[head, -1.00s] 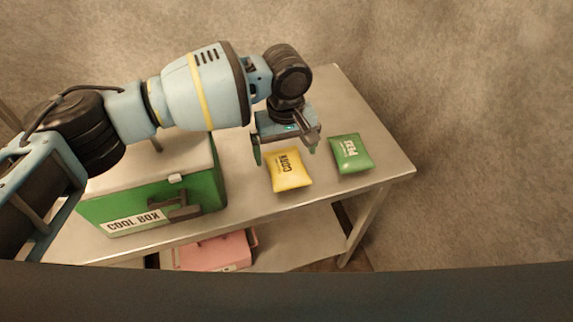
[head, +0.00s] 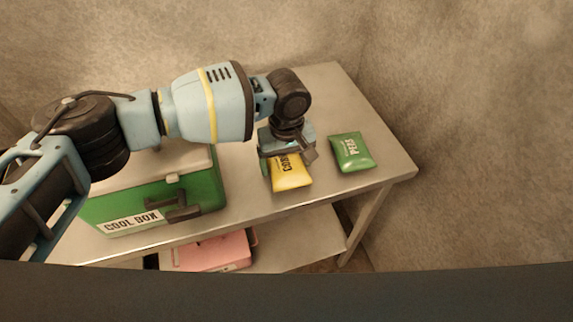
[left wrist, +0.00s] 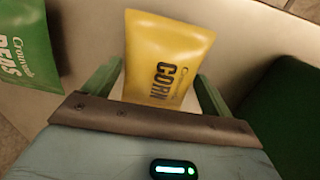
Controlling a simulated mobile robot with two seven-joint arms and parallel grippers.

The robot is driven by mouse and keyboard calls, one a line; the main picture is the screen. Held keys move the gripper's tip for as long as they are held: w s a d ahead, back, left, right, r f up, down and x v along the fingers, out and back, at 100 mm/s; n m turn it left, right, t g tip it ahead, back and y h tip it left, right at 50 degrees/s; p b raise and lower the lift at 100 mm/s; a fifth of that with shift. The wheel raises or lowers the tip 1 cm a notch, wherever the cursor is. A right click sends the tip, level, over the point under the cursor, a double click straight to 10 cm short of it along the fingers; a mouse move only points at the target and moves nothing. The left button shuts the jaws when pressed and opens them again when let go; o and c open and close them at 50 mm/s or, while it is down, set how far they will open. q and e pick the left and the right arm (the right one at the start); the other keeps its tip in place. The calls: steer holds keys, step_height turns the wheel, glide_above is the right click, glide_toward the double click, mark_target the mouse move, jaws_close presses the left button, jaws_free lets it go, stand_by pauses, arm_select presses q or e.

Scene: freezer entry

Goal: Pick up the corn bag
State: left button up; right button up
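The yellow corn bag (head: 290,175) lies on the metal table, and its far part is hidden under my left gripper. My left gripper (head: 288,163) is low over it, pointing down. In the left wrist view the corn bag (left wrist: 168,55) lies between the two green fingers of the gripper (left wrist: 155,88), one on each side. The fingers are apart; I see no clear grip on the bag. My right gripper is in neither view.
A green peas bag (head: 352,152) lies just right of the corn bag, also in the left wrist view (left wrist: 25,45). A green cool box (head: 200,190) stands at left. A pink box (head: 215,252) is on the lower shelf.

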mark_target(286, 161)
arm_select(q)
steer(key=c, duration=0.8)
step_height(286, 161, up, 10)
steer(key=shift+p, duration=0.4)
